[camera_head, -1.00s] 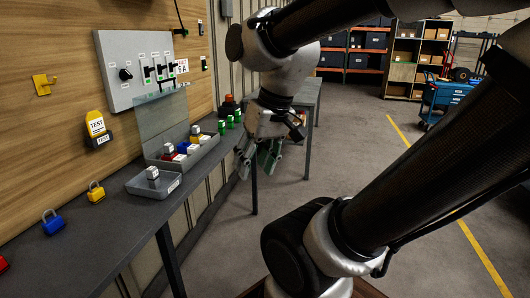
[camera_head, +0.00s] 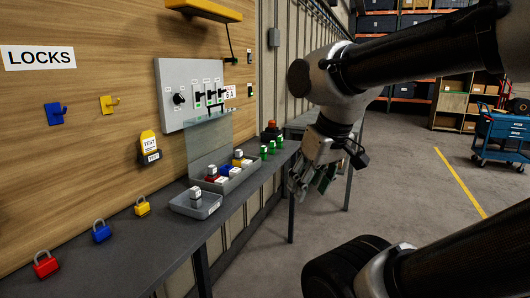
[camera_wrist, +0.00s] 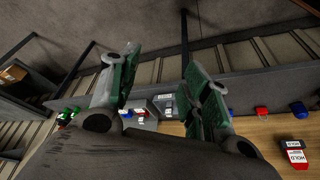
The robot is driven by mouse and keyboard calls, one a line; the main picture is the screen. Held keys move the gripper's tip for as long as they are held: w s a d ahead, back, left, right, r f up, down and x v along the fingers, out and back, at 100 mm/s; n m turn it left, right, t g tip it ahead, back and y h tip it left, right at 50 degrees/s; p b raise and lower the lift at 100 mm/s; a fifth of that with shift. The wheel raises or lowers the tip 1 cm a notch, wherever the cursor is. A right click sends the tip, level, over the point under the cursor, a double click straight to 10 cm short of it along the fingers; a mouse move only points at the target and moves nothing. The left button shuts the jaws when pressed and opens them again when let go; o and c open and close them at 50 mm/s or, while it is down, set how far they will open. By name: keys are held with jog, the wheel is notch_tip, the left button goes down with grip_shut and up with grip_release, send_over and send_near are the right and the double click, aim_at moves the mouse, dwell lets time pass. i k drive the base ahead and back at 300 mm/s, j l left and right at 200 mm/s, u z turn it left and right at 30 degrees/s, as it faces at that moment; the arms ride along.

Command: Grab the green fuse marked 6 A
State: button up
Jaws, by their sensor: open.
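Several small green fuses (camera_head: 272,147) stand upright on the dark bench, right of the long grey tray. Their markings are too small to read, so I cannot tell which is 6 A. Green pieces (camera_wrist: 65,116) also show small at the left of the wrist view. My gripper (camera_head: 313,182) hangs off the bench's front edge, to the right of and apart from the fuses. In the wrist view my gripper (camera_wrist: 163,82) has its green-padded fingers wide apart, with nothing held between them.
The grey divided tray (camera_head: 238,180) holds red, blue, yellow and white-topped fuses. A smaller grey tray (camera_head: 207,210) with one fuse stands before it. Red (camera_head: 45,265), blue (camera_head: 101,231) and yellow (camera_head: 142,206) padlocks lie along the bench. Open floor (camera_head: 400,190) extends right.

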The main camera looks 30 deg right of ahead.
aim_at(273, 144)
jog(key=i+l, duration=0.3)
jog(key=l, duration=0.15)
jog(key=i+l, duration=0.3)
jog(key=l, duration=0.2)
jog(key=i+l, duration=0.3)
jog(key=l, duration=0.15)
jog(key=i+l, duration=0.35)
jog(key=l, duration=0.15)
jog(key=i+l, duration=0.3)
jog(key=l, duration=0.15)
jog(key=i+l, duration=0.3)
jog(key=l, duration=0.15)
